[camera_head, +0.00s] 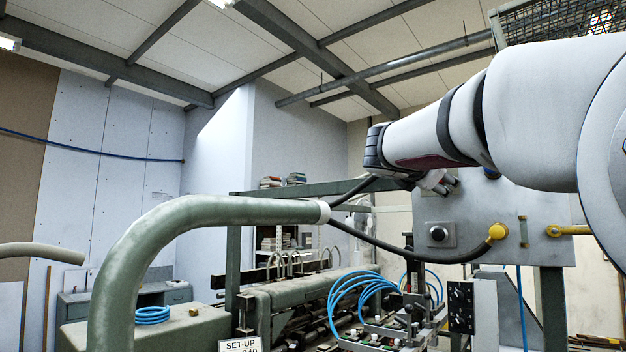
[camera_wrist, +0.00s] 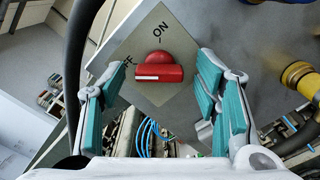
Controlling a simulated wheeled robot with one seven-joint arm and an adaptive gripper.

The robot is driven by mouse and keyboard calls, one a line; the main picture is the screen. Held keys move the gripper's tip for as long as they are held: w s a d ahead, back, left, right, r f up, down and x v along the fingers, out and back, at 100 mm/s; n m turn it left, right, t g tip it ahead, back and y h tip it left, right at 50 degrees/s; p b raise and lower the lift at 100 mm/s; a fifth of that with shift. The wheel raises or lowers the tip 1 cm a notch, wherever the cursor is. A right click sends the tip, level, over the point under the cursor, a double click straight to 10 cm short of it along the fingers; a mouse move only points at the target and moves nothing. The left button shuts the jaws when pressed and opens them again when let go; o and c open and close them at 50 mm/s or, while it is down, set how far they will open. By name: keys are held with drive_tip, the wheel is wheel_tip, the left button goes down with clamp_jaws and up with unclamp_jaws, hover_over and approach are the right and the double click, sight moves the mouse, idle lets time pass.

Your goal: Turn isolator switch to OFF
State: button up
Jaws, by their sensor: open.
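The isolator switch (camera_wrist: 160,72) is a red knob with a bar-shaped handle on a tilted grey square plate (camera_wrist: 185,92). ON is printed above the knob and OFF, partly covered, to its left. A white line on the handle lies roughly level in the wrist view. I cannot tell surely which mark it points to. My gripper (camera_wrist: 164,76) is open, with teal-padded fingers on the left and right of the red handle and gaps on both sides. No contact shows. In the head view my arm reaches in front of the grey panel (camera_head: 470,215), and the switch cannot be made out.
The panel carries a black round button (camera_head: 437,234) and a yellow cable fitting (camera_head: 497,232). A dark cable loops below my wrist. Blue hoses (camera_head: 360,295) and machine parts lie below. A thick green pipe (camera_head: 200,212) crosses the left foreground.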

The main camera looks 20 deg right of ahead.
drive_tip(key=shift+a, duration=0.1)
drive_tip(key=v, duration=1.2)
drive_tip(key=shift+f, duration=0.1)
